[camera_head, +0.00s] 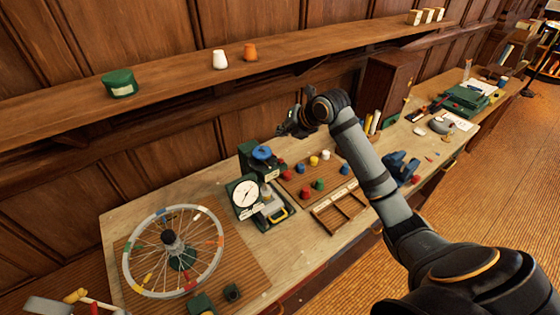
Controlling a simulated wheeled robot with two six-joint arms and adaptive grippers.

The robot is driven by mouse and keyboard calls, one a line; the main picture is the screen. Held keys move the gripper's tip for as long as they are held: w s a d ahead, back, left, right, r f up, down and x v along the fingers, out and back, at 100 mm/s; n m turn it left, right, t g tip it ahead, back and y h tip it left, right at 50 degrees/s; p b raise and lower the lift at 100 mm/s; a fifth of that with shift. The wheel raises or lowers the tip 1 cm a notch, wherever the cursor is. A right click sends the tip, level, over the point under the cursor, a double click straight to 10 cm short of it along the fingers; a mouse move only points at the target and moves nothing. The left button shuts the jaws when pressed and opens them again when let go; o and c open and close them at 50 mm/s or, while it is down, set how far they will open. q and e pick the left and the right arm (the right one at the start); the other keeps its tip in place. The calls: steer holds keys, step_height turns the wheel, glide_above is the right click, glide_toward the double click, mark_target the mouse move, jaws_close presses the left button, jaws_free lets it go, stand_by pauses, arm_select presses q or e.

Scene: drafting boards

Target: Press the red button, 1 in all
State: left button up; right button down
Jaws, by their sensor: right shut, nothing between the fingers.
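Several coloured knobs or buttons stand on a brown board on the bench. Two red ones show clearly, one at the board's left (286,175) and one in its front row (305,193). I cannot tell which of these, if any, is the red button. Blue, yellow, white and green ones stand beside them. My right gripper (285,128) is shut and empty. In the picture it appears above the board, near the wall under the shelf, apart from the knobs. My left gripper is not in view.
A dial gauge stand (246,193) is left of the board, with a spoked wheel (132,262) farther left. A divided wooden tray (350,207) lies in front of the board. A blue vise (402,166) is to the right. A shelf (180,83) runs along the wall.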

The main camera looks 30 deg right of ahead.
mark_target(281, 160)
step_height(281, 160, down, 4)
steer(key=b, duration=0.3)
steer(key=shift+r, duration=0.1)
step_height(281, 160, down, 3)
steer(key=b, duration=0.3)
steer(key=shift+f, duration=0.2)
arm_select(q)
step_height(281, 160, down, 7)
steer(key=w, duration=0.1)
arm_select(e)
steer(key=shift+f, duration=0.45)
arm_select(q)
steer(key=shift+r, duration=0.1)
arm_select(e)
steer(key=shift+f, duration=0.1)
arm_select(q)
steer(key=shift+b, duration=0.3)
arm_select(e)
steer(key=shift+f, duration=0.35)
steer(key=shift+f, duration=0.1)
